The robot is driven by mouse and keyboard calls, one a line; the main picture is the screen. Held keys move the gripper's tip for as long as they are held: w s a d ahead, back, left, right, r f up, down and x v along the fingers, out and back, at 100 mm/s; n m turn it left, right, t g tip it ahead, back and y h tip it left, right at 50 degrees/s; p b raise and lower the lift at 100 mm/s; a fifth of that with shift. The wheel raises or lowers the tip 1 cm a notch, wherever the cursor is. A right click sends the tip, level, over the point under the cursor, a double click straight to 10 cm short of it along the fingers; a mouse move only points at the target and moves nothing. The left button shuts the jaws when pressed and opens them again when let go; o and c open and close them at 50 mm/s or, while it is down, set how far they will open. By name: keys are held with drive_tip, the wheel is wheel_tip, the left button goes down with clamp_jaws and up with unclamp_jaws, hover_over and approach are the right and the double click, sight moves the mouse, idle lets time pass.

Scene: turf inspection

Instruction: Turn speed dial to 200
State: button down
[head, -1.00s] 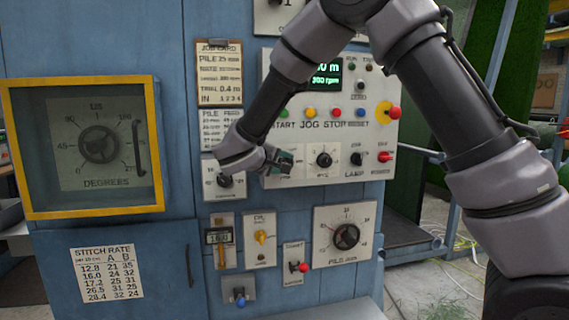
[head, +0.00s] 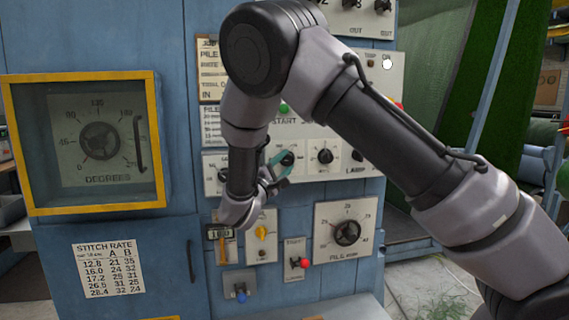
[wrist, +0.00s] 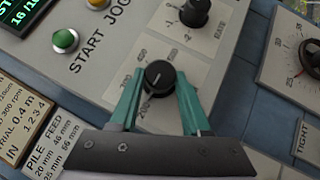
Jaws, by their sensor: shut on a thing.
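The speed dial is a black knob (wrist: 159,77) on a pale plate with printed numbers around it, in the middle of the wrist view. It also shows in the head view, as a small dark knob (head: 287,158) on the control panel. My gripper (wrist: 160,92) has one teal finger on each side of the knob and is shut on it. In the head view my gripper (head: 277,167) reaches the panel from below left. A pale mark shows on the knob, but I cannot read its exact setting. The fingers cover part of the scale.
A green button (wrist: 65,41) and a rate knob (wrist: 195,12) sit close to the dial. A large pile dial (head: 346,232), a yellow switch (head: 262,233) and a red-tipped lever (head: 303,263) are below. My arm hides much of the upper panel.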

drive_tip(key=shift+n+t, duration=0.5)
drive_tip(key=shift+c, duration=1.8)
unclamp_jaws()
drive_tip(key=v, duration=1)
drive_tip(key=shift+s, duration=0.35)
drive_tip(key=shift+a+f, duration=0.1)
drive_tip(key=shift+f, duration=0.05)
